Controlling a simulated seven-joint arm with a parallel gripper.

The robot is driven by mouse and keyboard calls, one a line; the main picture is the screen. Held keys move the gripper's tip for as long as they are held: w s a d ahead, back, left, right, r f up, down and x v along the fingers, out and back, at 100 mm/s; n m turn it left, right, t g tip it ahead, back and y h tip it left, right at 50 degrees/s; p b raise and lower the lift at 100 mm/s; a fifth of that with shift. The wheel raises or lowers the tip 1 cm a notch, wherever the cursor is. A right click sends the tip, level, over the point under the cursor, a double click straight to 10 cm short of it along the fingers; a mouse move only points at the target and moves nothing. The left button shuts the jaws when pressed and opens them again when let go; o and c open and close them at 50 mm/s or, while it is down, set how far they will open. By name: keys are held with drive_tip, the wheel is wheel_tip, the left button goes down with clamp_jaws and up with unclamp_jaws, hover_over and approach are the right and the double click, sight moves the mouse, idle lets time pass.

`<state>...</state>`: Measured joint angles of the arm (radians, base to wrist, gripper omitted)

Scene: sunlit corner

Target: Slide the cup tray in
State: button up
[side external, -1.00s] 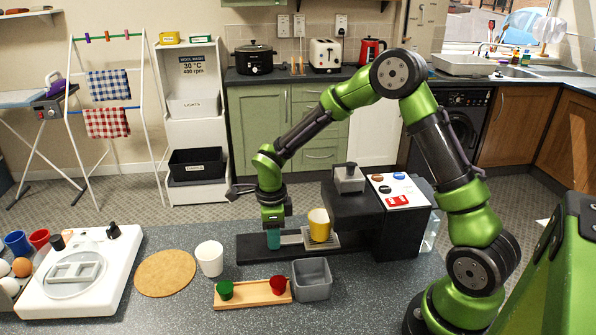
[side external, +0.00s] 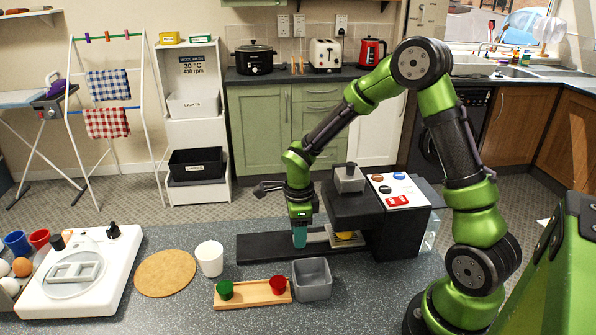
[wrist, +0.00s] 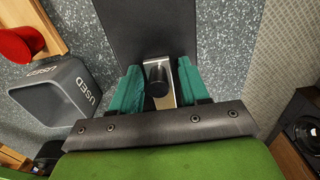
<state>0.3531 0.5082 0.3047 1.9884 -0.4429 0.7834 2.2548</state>
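The cup tray (side external: 320,240) is a light metal slide on the black base of the coffee machine (side external: 352,205). The yellow cup (side external: 345,236) is at its right part, under the machine's overhang, with its upper part hidden. My gripper (side external: 299,239) points down at the tray's left end, teal fingers low over the base. In the wrist view, my fingers (wrist: 160,75) stand apart on either side of the tray's dark round knob (wrist: 157,80), with the metal strip (wrist: 164,101) showing around it. A gap shows at the knob's right; contact at its left is unclear.
A grey bin (side external: 312,281) marked USED and a wooden holder (side external: 254,292) with green and red cups stand in front of the base. A white cup (side external: 209,258) and a round cork mat (side external: 165,273) are to the left. The base left of my gripper is clear.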

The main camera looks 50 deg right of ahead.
drive_tip(key=shift+r, duration=3.2)
drive_tip(key=shift+a+r, duration=0.1)
drive_tip(key=shift+r, duration=0.2)
drive_tip(key=shift+s+r, duration=0.1)
drive_tip(key=shift+r, duration=0.1)
drive_tip(key=s+a+r+n+t+y, duration=0.1)
drive_tip(key=s+a+r+n+t, duration=0.2)
drive_tip(key=s+r+n, duration=0.4)
drive_tip(key=s+a+r+n+t+y, duration=0.1)
drive_tip(key=s+a+r+n+t, duration=0.3)
drive_tip(key=n, duration=1.2)
drive_tip(key=a+v, duration=0.1)
drive_tip(key=v, duration=0.4)
drive_tip(key=shift+s, duration=0.3)
